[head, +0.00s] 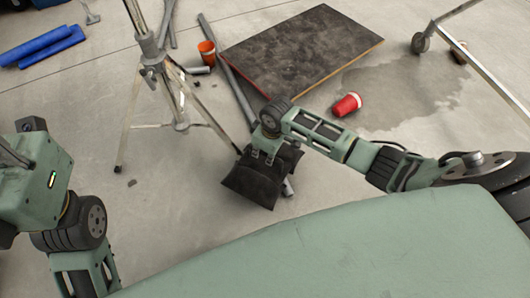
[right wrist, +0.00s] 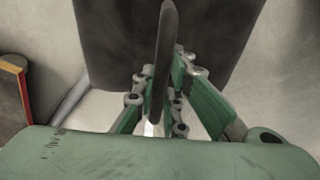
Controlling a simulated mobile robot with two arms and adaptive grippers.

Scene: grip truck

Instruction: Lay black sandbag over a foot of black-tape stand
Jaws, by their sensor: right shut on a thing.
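The black sandbag (head: 252,184) hangs below my right gripper (head: 266,156) near the middle of the head view. In the right wrist view, its dark handle strap (right wrist: 163,50) runs up between the green fingers (right wrist: 158,98), which are shut on it. A metal stand (head: 165,75) with spread legs is left of the bag. One leg runs down right toward the bag; its foot is hidden or unclear beside it. Another foot (head: 118,168) rests on the floor at left. I cannot make out black tape. My left arm shows at left, but its gripper is out of view.
A grey pipe (head: 228,70) lies behind the bag. A dark board (head: 300,47), an orange bucket (head: 207,52) and a red cup (head: 347,104) are beyond. Blue rolls (head: 42,45) lie far left, a wheeled frame (head: 455,45) far right. Floor left of the bag is mostly clear.

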